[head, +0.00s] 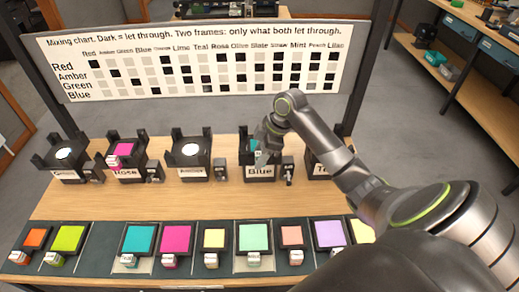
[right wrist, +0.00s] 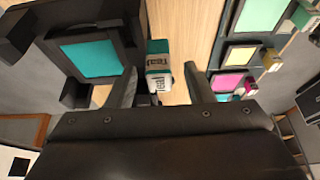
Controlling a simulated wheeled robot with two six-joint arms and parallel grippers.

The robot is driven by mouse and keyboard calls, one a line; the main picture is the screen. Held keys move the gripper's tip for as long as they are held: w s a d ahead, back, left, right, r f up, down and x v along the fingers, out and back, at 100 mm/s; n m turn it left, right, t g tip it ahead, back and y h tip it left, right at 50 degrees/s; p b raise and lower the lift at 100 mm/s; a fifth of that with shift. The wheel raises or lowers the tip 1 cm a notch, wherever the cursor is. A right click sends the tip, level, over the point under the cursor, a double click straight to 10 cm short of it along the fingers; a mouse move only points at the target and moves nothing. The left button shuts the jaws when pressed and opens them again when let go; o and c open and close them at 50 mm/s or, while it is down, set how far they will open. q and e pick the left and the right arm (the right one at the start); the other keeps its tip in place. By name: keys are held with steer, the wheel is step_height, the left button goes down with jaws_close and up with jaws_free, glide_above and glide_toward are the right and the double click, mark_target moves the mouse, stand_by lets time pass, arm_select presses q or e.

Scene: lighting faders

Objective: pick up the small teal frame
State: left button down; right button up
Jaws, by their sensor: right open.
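A teal frame (right wrist: 92,58) with a dark border sits in the black stand labelled Blue (head: 260,172). Its teal face also shows in the head view (head: 255,145), partly hidden by my right gripper (head: 266,148). In the right wrist view its white and teal tab (right wrist: 158,66) lies between the two fingers of my right gripper (right wrist: 159,76). The fingers are open, with a gap on each side of the tab. Another teal frame (head: 138,238) lies in the front row, left of centre. My left gripper is not in view.
Another stand is partly behind my right arm. Several coloured frames line the front edge. A mixing chart (head: 205,60) rises behind. Bare wood (head: 150,204) lies between rows.

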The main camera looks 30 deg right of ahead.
steer(key=shift+f, duration=0.1)
steer(key=shift+c, duration=0.2)
jaws_close()
step_height(320, 180, up, 10)
steer(key=shift+r, duration=0.2)
steer(key=shift+r+p, duration=0.3)
steer(key=shift+p, duration=0.05)
